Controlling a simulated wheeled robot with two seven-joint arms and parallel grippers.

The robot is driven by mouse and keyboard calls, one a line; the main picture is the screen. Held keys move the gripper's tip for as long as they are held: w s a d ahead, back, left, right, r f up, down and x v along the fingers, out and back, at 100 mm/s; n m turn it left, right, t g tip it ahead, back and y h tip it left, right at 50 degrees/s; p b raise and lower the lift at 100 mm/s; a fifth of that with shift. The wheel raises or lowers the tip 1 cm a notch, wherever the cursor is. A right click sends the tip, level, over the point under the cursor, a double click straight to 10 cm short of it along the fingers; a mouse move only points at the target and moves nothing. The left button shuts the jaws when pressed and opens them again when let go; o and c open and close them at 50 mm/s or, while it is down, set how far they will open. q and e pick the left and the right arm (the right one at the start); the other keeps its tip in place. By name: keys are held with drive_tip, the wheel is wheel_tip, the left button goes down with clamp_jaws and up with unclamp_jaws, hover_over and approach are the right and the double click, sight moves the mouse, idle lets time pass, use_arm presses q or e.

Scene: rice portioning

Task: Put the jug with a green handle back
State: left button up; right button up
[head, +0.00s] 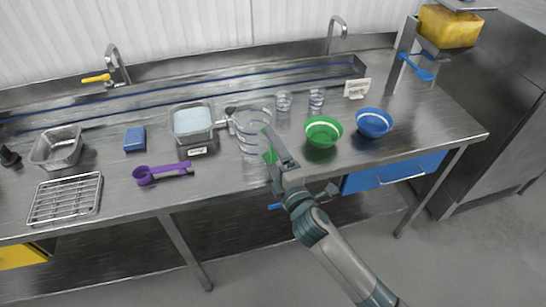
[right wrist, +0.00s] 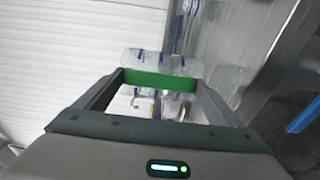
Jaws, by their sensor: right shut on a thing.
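The clear jug (head: 250,138) with a green handle (head: 270,156) is on or just above the steel counter, near its middle; I cannot tell if it touches the counter. My right gripper (head: 272,150) is shut on the jug's green handle at the jug's right side. In the right wrist view the green handle (right wrist: 160,80) lies across between the two fingers of my right gripper (right wrist: 158,84), with the clear jug (right wrist: 160,62) beyond it. My left gripper is not in view.
A pan with pale contents (head: 193,121) stands left of the jug. Two small clear cups (head: 284,104) stand behind it. Green (head: 323,132) and blue (head: 374,122) bowls are to the right. A purple scoop (head: 148,175) lies left, near a wire rack (head: 66,198).

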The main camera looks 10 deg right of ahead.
drive_tip(key=shift+f, duration=1.15)
drive_tip(key=o, duration=1.7)
drive_tip(key=shift+o, duration=0.2)
drive_tip(key=shift+s+r, duration=0.1)
drive_tip(key=shift+r, duration=0.1)
drive_tip(key=shift+s+d+f, duration=0.1)
drive_tip(key=shift+s+f, duration=0.05)
drive_tip(key=shift+s, duration=0.15)
drive_tip(key=b+v, duration=0.3)
drive_tip(key=v, duration=0.8)
